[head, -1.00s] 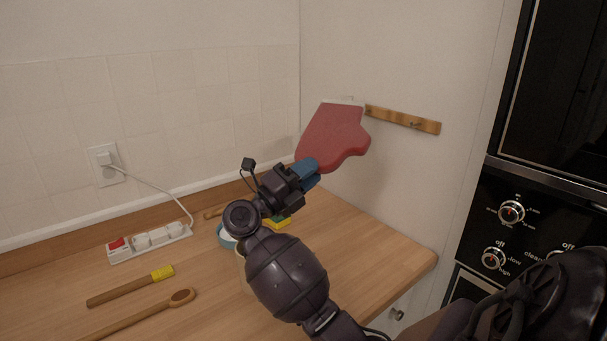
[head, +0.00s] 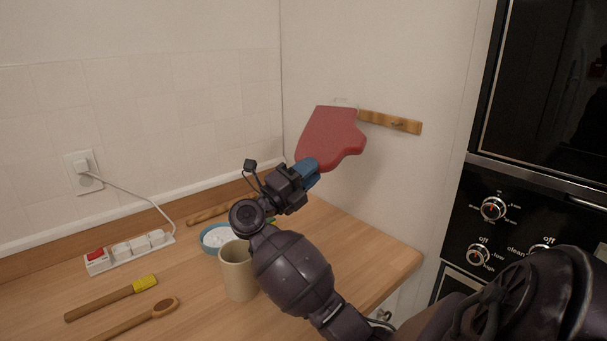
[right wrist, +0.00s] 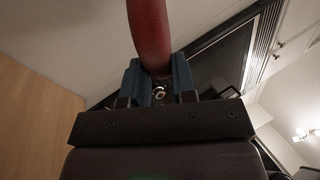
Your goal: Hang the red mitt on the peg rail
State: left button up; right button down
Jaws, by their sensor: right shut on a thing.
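The red mitt (head: 330,137) is held up in front of the side wall in the head view, with its thumb to the right. My right gripper (head: 309,170) is shut on its lower end. The right wrist view shows the mitt (right wrist: 148,30) between the blue fingers (right wrist: 160,82). The wooden peg rail (head: 390,122) is on the wall, to the right of the mitt's upper part. One peg shows on the rail; its left end is hidden behind the mitt. I cannot tell whether the mitt touches the rail. My left gripper is not in view.
A beige cup (head: 237,272) and a blue bowl (head: 215,238) stand on the wooden counter (head: 371,252) by my right arm. The wall oven (head: 520,215) is at right.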

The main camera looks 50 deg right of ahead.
jog(key=shift+s+d+f+b, duration=0.1)
jog(key=shift+d+f+b, duration=0.05)
jog(key=shift+d, duration=0.45)
jog(key=shift+s+d+f+b, duration=0.1)
jog(key=shift+d+f+b, duration=0.05)
jog(key=shift+d, duration=0.45)
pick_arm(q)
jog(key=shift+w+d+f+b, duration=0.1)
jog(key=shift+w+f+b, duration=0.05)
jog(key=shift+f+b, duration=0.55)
pick_arm(e)
jog(key=shift+w+f, duration=0.1)
jog(key=shift+f, duration=1.2)
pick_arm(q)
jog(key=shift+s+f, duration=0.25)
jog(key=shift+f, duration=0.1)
pick_arm(e)
jog(key=c, duration=0.8)
grip_release()
jog(key=shift+c, duration=0.2)
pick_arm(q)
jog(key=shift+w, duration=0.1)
pick_arm(e)
jog(key=shift+a+f, duration=0.15)
